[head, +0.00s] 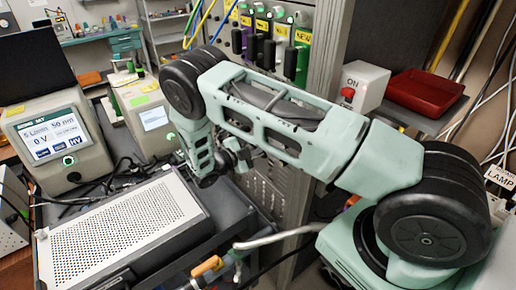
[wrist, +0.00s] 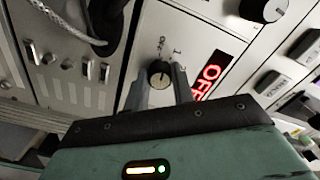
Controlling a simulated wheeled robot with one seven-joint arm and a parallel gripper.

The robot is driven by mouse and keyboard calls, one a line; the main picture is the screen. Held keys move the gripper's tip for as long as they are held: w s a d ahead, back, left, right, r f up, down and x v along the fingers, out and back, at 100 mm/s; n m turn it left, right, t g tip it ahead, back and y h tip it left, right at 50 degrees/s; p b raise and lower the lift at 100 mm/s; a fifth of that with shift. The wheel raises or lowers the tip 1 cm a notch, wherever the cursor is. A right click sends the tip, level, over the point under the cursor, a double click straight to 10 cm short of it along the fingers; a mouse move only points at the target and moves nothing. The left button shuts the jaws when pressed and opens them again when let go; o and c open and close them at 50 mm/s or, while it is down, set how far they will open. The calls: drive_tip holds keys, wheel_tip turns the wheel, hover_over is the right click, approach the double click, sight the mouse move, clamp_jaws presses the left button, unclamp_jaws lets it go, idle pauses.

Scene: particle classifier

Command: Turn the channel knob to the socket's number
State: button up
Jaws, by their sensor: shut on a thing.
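The channel knob (wrist: 158,74) is a small round black knob with a light pointer mark, set in a pale panel in the wrist view. My gripper (wrist: 160,84) is shut on the knob, one grey finger on each side. A red lit display (wrist: 211,74) right of the knob seems to read OFF. In the head view my arm reaches toward the rack and largely hides the knob. I cannot make out a socket's number.
A black plug with a grey cable (wrist: 106,20) is at the panel's upper left, near my gripper. Another black knob (wrist: 264,8) is at upper right. In the head view, a perforated metal box (head: 125,235) and a meter (head: 58,145) stand left of my arm.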

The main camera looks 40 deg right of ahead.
drive_tip(key=shift+a+f+n+b, duration=0.1)
drive_tip(key=shift+n+b, duration=4.6)
drive_tip(key=shift+n, duration=2.85)
drive_tip(key=shift+f+n+b, duration=0.1)
drive_tip(key=shift+n+b, duration=4.6)
drive_tip(key=shift+n, duration=2.85)
drive_tip(key=shift+r, duration=0.1)
drive_tip(key=o, duration=1)
